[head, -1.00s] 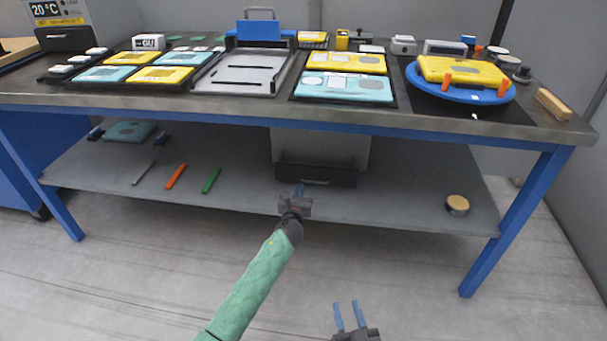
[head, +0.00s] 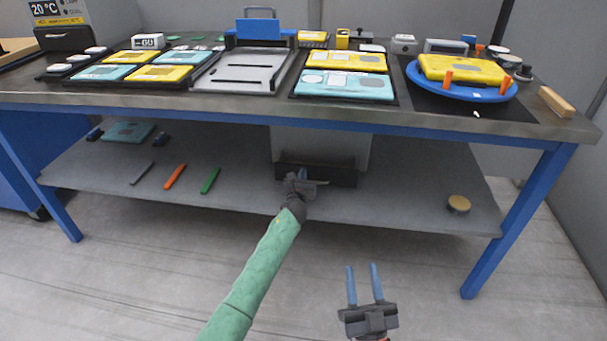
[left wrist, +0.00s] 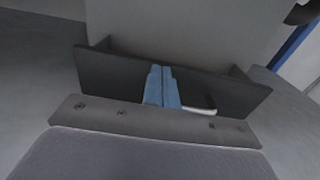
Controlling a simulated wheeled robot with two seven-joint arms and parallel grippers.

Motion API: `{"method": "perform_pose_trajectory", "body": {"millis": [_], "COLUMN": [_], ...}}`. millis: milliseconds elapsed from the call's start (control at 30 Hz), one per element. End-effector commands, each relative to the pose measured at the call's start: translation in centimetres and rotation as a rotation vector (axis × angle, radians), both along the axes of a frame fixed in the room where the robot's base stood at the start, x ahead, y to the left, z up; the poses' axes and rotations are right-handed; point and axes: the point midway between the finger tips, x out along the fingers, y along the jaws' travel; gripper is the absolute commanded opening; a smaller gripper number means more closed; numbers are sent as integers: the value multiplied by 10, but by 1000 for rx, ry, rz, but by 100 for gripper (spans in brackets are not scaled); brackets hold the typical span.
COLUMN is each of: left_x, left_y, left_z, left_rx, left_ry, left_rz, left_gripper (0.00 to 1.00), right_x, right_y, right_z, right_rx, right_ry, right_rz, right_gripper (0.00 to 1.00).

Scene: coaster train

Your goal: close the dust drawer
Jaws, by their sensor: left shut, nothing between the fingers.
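The dust drawer (head: 342,176) is the dark drawer low in the pale grey box (head: 350,148) on the lower shelf. In the left wrist view, the drawer front (left wrist: 100,80) stands out from the box (left wrist: 185,30), with dark side walls showing behind it, so it is partly open. A light handle (left wrist: 198,110) is on its front. My left gripper (head: 303,174) is shut and empty, its blue fingertips (left wrist: 161,72) at the drawer front, left of the handle. Whether they touch is unclear. My right gripper (head: 362,270) is open and empty, in front of the table, above the floor.
The lower shelf (head: 400,190) also holds an orange bar (head: 175,176), a green bar (head: 210,180) and a round tan-topped item (head: 458,204). The tabletop edge (head: 230,106) overhangs the drawer. The shelf right of the box is mostly clear.

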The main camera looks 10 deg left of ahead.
Motion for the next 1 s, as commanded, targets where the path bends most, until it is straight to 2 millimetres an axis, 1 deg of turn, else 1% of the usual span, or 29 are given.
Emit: {"method": "perform_pose_trajectory", "body": {"millis": [100, 300, 700, 833, 867, 900, 1000], "left_x": [6, 12, 13, 17, 19, 23, 33], "left_y": [-1, -1, -1, -1, -1, -1, 0], "left_z": [0, -1, 0, 0, 0, 0, -1], "left_rx": [-1, -1, -1, 1, 1, 1, 2], "left_ry": [0, 1, 0, -1, -1, -1, -1], "left_rz": [0, 0, 0, 0, 0, 0, 0], "left_gripper": [0, 0, 0, 0, 0, 0, 0], "right_x": [-5, -9, -10, -12, -16, -21, -34], "right_y": [-2, -4, -4, -4, -6, -9, -14], "right_z": [15, 28, 30, 31, 41, 58, 85], "right_rx": [14, 25, 26, 29, 37, 50, 75], "right_ry": [-50, -96, -102, -117, -150, -203, -304], "right_rz": [-3, -5, -5, -6, -9, -11, -16], "right_gripper": [36, 36, 36, 36, 36, 36, 36]}}
